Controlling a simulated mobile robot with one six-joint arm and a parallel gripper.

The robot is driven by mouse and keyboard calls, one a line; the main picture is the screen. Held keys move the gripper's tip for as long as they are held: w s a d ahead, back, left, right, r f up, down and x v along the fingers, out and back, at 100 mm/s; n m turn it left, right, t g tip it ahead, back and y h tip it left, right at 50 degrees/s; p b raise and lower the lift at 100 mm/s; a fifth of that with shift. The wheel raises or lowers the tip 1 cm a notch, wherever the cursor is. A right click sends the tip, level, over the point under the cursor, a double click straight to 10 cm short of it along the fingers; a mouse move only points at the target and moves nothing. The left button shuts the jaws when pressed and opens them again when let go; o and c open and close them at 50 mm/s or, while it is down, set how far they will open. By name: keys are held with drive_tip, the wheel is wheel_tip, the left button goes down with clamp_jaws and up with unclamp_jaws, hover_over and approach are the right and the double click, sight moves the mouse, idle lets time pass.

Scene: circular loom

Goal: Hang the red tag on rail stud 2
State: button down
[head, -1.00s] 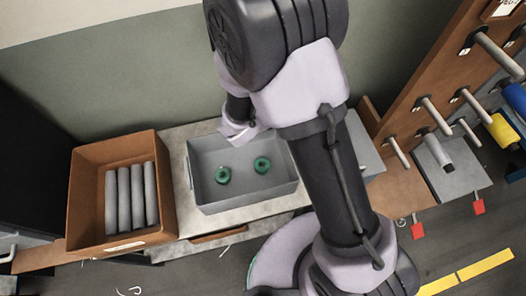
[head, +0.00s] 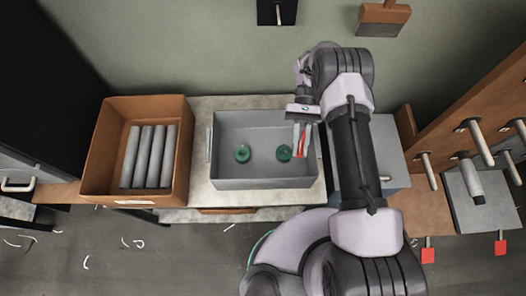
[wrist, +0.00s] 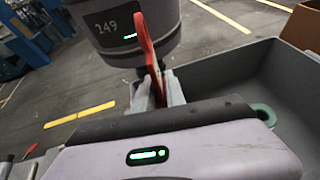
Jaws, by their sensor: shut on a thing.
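My gripper (head: 301,138) points down over the right part of the grey bin. It is shut on a thin red tag (head: 303,143), held upright between the fingers. In the wrist view the red tag (wrist: 145,42) stands up between the pale fingertips (wrist: 158,92), its lower part hidden by them. I cannot tell which stud is rail stud 2. A dark plate with one stud (head: 278,13) is on the back wall, cut off by the top edge.
The grey bin (head: 262,184) holds two green rings (head: 242,154). A brown crate (head: 104,150) of grey rolls stands left. A brown panel with several pegs (head: 480,143) is right. A brown block (head: 383,20) is on the wall.

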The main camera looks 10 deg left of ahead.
drive_tip(key=w+a+f+m+t+y, duration=0.2)
drive_tip(key=w+a+m+y, duration=0.4)
drive_tip(key=a+m+y, duration=0.4)
drive_tip(key=m+t+y+b, duration=0.4)
drive_tip(key=m+t+y, duration=0.15)
drive_tip(key=t, duration=0.25)
hover_over(254, 106)
drive_tip(key=s, duration=0.2)
drive_tip(key=f, duration=0.2)
drive_tip(key=shift+m+h, duration=0.35)
drive_tip(key=shift+h, duration=0.1)
drive_tip(key=f+b, duration=0.2)
drive_tip(key=f, duration=0.1)
drive_tip(key=f+b, duration=0.1)
drive_tip(key=f, duration=0.3)
drive_tip(key=f+b, duration=0.2)
drive_tip(key=f, duration=0.1)
drive_tip(key=shift+s+d+f+b, duration=0.1)
drive_tip(key=shift+d+f+b, duration=0.2)
drive_tip(key=shift+f+b, duration=0.1)
drive_tip(key=shift+r, duration=0.1)
drive_tip(key=c, duration=1.4)
unclamp_jaws()
